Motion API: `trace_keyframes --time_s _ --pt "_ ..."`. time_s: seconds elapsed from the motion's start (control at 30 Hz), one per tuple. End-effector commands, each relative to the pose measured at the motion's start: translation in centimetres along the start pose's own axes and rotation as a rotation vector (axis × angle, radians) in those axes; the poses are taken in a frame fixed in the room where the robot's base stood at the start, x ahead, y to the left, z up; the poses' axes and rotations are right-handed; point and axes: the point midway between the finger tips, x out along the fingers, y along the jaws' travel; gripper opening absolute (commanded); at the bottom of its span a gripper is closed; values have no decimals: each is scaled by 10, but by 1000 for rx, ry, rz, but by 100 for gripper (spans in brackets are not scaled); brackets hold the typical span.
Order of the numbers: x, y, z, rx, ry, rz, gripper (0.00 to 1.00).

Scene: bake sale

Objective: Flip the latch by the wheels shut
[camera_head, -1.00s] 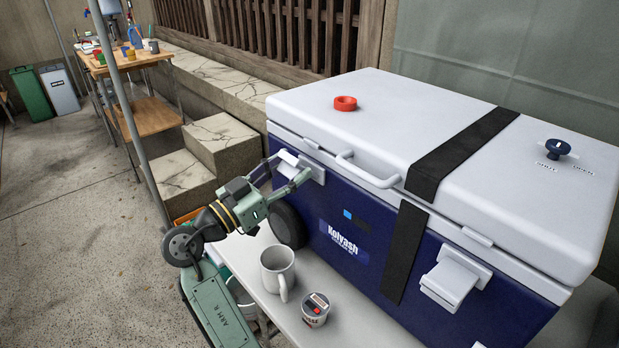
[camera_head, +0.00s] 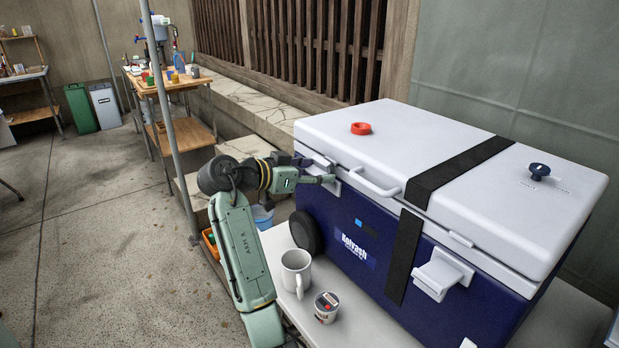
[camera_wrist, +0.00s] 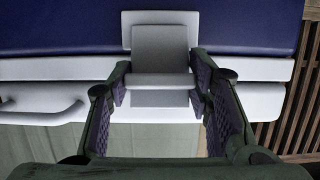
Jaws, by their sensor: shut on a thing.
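A blue cooler (camera_head: 375,235) with a white lid (camera_head: 400,140) stands on a pale table. Its black wheel (camera_head: 305,232) shows at the left end. The white latch by the wheels (camera_wrist: 160,48) is clear in the wrist view, and its flap reaches from the blue body across the lid seam. In the head view my gripper mostly hides this latch. My gripper (camera_head: 326,174) is at the cooler's upper left front. In the wrist view its fingers (camera_wrist: 160,80) are shut on the latch, one on each side. Whether the latch is fully fastened I cannot tell.
A second white latch (camera_head: 440,275) juts out at the right. A white handle (camera_head: 373,184) lies close right of my gripper. A metal pole (camera_head: 170,120) rises at the left.

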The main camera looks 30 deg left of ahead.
Motion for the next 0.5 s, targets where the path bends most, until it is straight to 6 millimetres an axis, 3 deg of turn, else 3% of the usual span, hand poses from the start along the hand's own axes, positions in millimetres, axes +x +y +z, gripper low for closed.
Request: trace_keyframes --time_s 0.5 --pt "13 -3 -6 2 -73 4 0"
